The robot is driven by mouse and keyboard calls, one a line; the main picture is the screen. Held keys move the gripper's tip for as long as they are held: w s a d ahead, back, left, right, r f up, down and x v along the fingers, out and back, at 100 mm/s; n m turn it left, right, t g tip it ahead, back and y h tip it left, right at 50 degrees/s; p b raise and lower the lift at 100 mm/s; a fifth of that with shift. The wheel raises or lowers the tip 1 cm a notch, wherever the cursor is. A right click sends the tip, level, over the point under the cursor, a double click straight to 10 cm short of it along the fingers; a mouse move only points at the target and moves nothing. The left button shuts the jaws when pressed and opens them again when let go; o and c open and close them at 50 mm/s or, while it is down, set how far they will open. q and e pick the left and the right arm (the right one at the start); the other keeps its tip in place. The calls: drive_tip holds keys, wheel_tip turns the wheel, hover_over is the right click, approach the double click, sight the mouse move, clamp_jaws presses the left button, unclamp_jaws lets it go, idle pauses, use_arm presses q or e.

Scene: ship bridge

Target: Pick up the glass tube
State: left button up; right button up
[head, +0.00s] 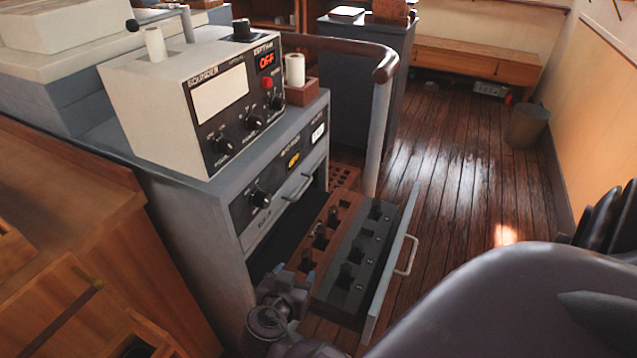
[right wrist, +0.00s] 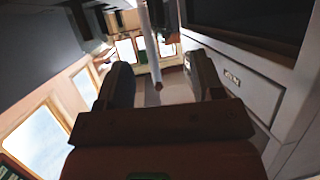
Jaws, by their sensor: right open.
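I cannot make out a clear glass tube for certain. The drawer (head: 391,290) under the grey cabinet is open and holds a brown rack (head: 327,228) and a dark rack (head: 362,247). Several short dark upright pieces stand in these racks, too small to identify. My right gripper (head: 300,280) is at the near left end of the drawer, beside the racks. In the right wrist view its two fingers (right wrist: 161,88) stand wide apart with nothing held between them. A pale post (right wrist: 148,45) shows beyond them. My left gripper is not in view.
The echo sounder (head: 195,95) stands on the grey cabinet (head: 195,215), with a white cylinder (head: 155,45) on top. Another white cylinder (head: 294,68) sits in a brown block. A handrail post (head: 378,140) rises behind the drawer.

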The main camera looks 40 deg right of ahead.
sight(309, 251)
drive_tip(key=x, duration=1.1)
drive_tip(key=shift+w+r+b, duration=0.1)
drive_tip(key=shift+r+b, duration=0.05)
drive_tip(key=shift+b, duration=0.2)
drive_tip(key=c, duration=1)
